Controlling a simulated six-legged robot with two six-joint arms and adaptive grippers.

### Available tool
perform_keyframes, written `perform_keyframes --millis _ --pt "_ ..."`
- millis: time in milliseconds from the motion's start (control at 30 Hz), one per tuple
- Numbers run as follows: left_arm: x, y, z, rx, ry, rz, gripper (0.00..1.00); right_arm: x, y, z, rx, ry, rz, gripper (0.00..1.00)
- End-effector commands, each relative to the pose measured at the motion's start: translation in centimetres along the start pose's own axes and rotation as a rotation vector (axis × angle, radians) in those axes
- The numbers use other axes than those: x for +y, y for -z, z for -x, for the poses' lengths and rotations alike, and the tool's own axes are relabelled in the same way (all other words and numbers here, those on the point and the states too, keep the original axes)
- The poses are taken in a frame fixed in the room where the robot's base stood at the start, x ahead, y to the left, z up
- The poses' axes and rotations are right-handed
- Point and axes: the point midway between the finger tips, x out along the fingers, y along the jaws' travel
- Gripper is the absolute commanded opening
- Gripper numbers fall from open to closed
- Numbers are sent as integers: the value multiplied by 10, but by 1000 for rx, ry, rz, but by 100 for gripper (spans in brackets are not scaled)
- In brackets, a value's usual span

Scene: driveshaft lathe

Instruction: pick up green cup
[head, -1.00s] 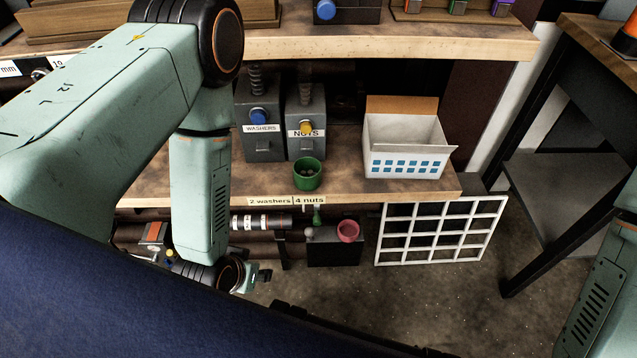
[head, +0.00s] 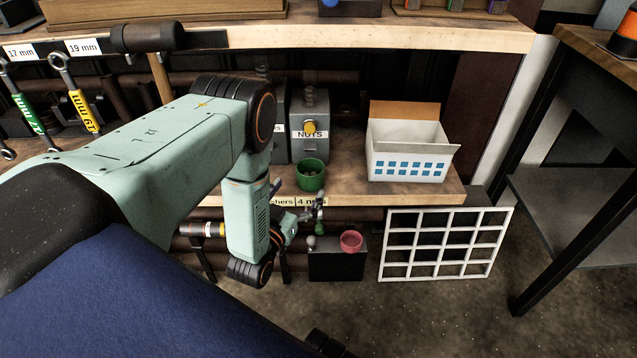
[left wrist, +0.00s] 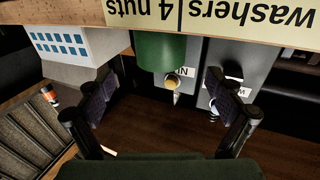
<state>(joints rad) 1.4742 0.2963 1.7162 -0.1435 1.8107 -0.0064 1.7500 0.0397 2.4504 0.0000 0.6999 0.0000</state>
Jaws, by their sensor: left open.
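The green cup (head: 310,176) stands upright near the front edge of the wooden shelf, with small dark pieces inside, in front of the nuts dispenser (head: 309,146). In the left wrist view, which is upside down, the cup (left wrist: 160,52) shows at top centre, beyond the fingertips and roughly centred between them. My left gripper (head: 298,197) is open and empty, at the shelf's front edge just below the cup; its fingers also show apart in the wrist view (left wrist: 162,90). It does not visibly hold the cup. My right gripper is not in view.
A white basket (head: 409,150) stands right of the cup. The shelf edge (head: 400,193) carries a label partly hidden by my gripper. An upper shelf (head: 380,38) overhangs.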

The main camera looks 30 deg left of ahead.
Motion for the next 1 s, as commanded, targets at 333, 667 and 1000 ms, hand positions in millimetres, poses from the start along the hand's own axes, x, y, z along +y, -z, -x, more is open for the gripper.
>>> perform_keyframes --millis 333,667,1000 --pt "-4 3 -36 5 6 1 92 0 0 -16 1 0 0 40" --pt "-1 7 -73 1 3 1 92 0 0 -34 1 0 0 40" --pt "1 8 -74 0 1 1 86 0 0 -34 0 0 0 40"
